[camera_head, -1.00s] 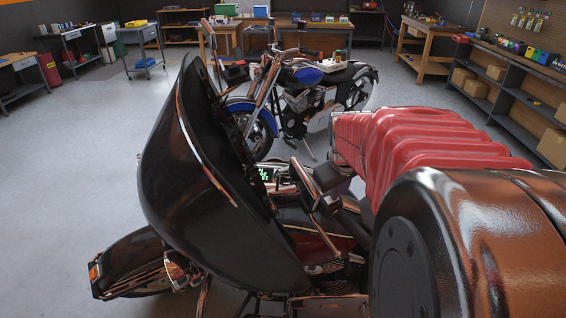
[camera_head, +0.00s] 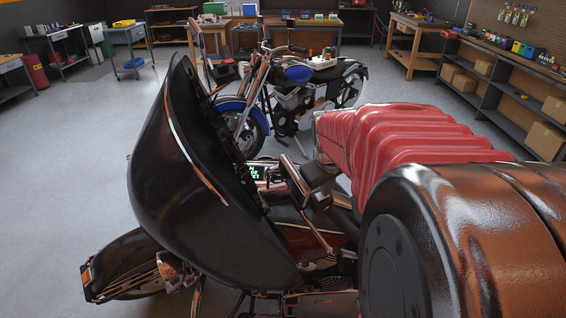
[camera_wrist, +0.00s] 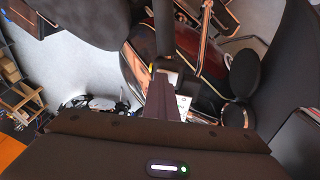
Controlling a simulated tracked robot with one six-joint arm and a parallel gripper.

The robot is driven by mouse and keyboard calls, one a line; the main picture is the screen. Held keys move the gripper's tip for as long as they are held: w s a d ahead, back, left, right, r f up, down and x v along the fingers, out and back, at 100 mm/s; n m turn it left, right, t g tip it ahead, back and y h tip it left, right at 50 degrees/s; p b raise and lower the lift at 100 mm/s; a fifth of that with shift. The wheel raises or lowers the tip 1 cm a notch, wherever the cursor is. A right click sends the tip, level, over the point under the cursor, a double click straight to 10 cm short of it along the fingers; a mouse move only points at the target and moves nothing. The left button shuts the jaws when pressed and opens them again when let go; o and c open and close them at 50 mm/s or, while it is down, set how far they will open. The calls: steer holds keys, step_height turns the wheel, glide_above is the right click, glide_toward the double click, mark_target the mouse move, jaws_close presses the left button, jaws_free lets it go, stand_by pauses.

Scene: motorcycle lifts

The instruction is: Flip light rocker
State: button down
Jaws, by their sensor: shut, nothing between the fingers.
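The black motorcycle with a large dark fairing (camera_head: 170,165) fills the front of the head view. Its handlebar has a dark control housing (camera_head: 318,172) to the right of the fairing. A lit green display (camera_head: 256,173) sits behind the fairing. The light rocker cannot be made out in either view. In the wrist view, my gripper (camera_wrist: 161,92) is shut and empty. My arm hides the gripper in the head view.
A second motorcycle with a blue tank (camera_head: 299,74) stands behind. Wooden workbenches (camera_head: 415,42) line the back, and a shelf with cardboard boxes (camera_head: 545,138) stands at the right. The grey floor (camera_head: 85,165) at the left is open.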

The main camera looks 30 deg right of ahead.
steer(key=shift+a+f, duration=0.5)
steer(key=shift+f, duration=0.15)
steer(key=shift+w+r, duration=0.15)
steer(key=shift+r, duration=0.2)
steer(key=d+v, duration=0.1)
steer(key=v, duration=1.3)
steer(key=shift+d+r, duration=0.25)
steer(key=shift+r, duration=0.1)
steer(key=shift+a, duration=0.1)
steer(key=shift+a, duration=0.15)
steer(key=shift+f, duration=0.15)
